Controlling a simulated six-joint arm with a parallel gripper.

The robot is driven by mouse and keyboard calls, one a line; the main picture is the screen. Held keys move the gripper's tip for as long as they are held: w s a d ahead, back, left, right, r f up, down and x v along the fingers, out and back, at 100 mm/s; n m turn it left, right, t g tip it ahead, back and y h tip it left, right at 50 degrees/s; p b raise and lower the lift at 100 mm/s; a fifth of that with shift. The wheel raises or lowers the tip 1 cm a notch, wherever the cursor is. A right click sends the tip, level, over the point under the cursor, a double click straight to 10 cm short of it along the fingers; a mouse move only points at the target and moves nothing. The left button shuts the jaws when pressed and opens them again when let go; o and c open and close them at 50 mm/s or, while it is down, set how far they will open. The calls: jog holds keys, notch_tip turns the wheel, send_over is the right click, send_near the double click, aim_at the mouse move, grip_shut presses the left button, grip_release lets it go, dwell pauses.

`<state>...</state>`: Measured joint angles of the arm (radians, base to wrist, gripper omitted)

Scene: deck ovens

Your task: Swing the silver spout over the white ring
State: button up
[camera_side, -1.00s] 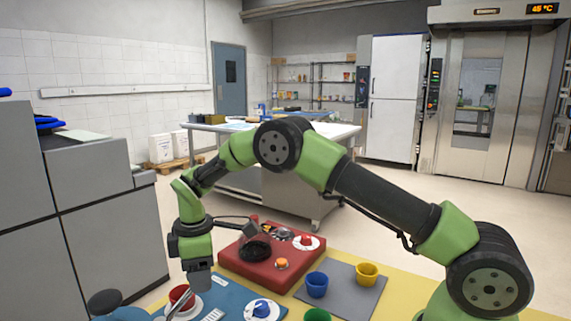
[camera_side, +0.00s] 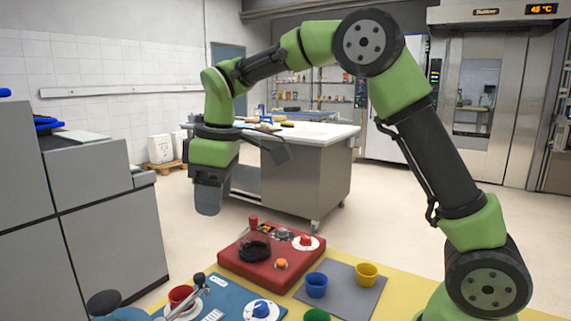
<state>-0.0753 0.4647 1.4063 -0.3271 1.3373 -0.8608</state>
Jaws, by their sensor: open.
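The silver spout (camera_side: 187,302) is a thin metal arm at the blue panel (camera_side: 232,297), bottom left, with a dark part at its upper end. It crosses in front of a red cup (camera_side: 181,293). A white ring (camera_side: 192,312) shows around the base of the cup, partly hidden by the spout. I cannot tell exactly where the spout's tip lies over it. My gripper (camera_side: 208,205) is open and empty, pointing down high above the panel, well apart from the spout.
A blue knob on a white disc (camera_side: 249,312) sits on the same panel. Behind is a red box (camera_side: 262,268) with buttons and a dark round part. Blue (camera_side: 317,286) and yellow (camera_side: 367,273) cups stand on a grey mat (camera_side: 342,302). A grey cabinet (camera_side: 110,230) stands left.

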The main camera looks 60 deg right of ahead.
jog(key=s+r+m+t, duration=0.1)
jog(key=s+r+m, duration=0.2)
jog(key=s, duration=0.3)
jog(key=s+r+m+t+y, duration=0.1)
jog(key=s+r+m+t, duration=0.1)
jog(key=s, duration=0.5)
jog(key=shift+d+r+m, duration=0.35)
jog(key=shift+r+m, duration=0.15)
jog(key=shift+r, duration=0.25)
jog(key=shift+w, duration=0.15)
jog(key=m+g+h, duration=0.2)
jog(key=m+g, duration=0.2)
jog(key=m, duration=0.4)
send_over(199, 275)
notch_tip(199, 275, down, 14)
jog(key=shift+f, duration=0.15)
notch_tip(199, 275, down, 9)
jog(key=shift+f, duration=0.1)
